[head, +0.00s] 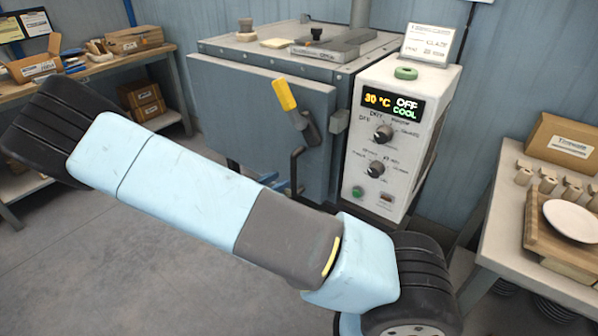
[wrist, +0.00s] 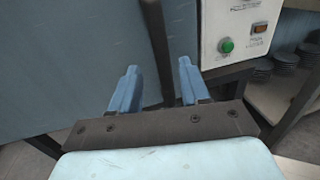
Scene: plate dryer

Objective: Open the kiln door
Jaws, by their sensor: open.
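The kiln (head: 345,75) is a grey box in the middle of the head view, and its front door (head: 225,115) looks closed. The door handle has a yellow grip (head: 284,94) on a grey lever, near the door's right edge. In the wrist view the door (wrist: 70,60) fills the left side. In the head view my arm hides most of the gripper; a bit of blue finger (head: 283,186) shows below the handle.
A white control box (head: 350,150) stands right of the door, its display reading 30 °C, OFF, COOL. A wooden bench (head: 120,65) with boxes is at the left. The floor at left is clear.

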